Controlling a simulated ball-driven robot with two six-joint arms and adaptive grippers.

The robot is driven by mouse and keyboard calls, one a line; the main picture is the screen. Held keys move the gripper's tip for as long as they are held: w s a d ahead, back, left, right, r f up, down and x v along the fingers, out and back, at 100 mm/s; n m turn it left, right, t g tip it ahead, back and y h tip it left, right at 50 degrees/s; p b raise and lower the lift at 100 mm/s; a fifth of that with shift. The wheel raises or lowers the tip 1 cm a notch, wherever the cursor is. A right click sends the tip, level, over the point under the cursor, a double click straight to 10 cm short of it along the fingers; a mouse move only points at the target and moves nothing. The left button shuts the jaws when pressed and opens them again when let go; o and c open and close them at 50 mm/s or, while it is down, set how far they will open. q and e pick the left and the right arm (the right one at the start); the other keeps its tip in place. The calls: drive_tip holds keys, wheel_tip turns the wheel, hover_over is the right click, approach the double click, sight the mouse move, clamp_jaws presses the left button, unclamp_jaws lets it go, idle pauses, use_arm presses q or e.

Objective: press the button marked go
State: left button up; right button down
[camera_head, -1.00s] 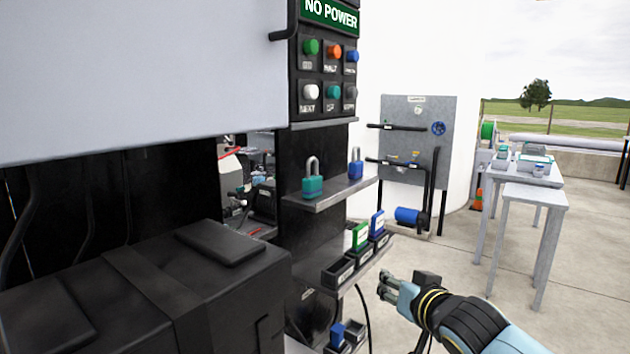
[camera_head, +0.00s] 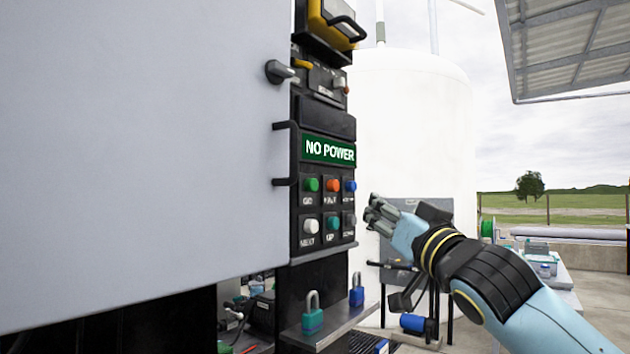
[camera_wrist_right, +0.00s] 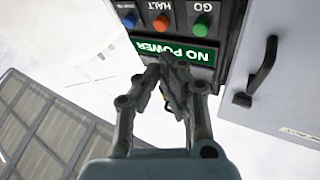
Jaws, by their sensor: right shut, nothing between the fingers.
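The green button marked GO (camera_head: 311,185) is at the top left of the button panel (camera_head: 341,236) in the head view. It also shows in the right wrist view (camera_wrist_right: 201,27), upside down. An orange button marked HALT (camera_head: 333,185) sits beside it, with a blue one (camera_head: 350,186) further right. My right gripper (camera_head: 371,208) is shut and empty, to the right of the panel and apart from the buttons in the head view. In the right wrist view its fingertips (camera_wrist_right: 166,62) overlap the NO POWER display (camera_wrist_right: 180,50). My left gripper is not in view.
A large grey door or panel (camera_head: 140,150) fills the left, with black handles (camera_head: 283,182) at its edge. A shelf with a green padlock (camera_head: 313,318) and a blue padlock (camera_head: 356,293) juts out below the buttons. Open air lies around my right gripper.

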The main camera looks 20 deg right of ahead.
sight(314, 185)
drive_tip(key=shift+t, duration=0.4)
wheel_tip(314, 185, up, 5)
drive_tip(key=shift+s+r+p, duration=0.1)
drive_tip(key=shift+p, duration=0.35)
drive_tip(key=w+a+p, duration=0.4)
drive_tip(key=w+p, duration=0.2)
drive_tip(key=w, duration=0.1)
drive_tip(key=shift+w+a, duration=0.25)
drive_tip(key=shift+w, duration=0.05)
drive_tip(key=shift+w, duration=0.15)
idle(0.8)
drive_tip(key=shift+w+a+p, duration=0.25)
drive_tip(key=shift+p, duration=0.15)
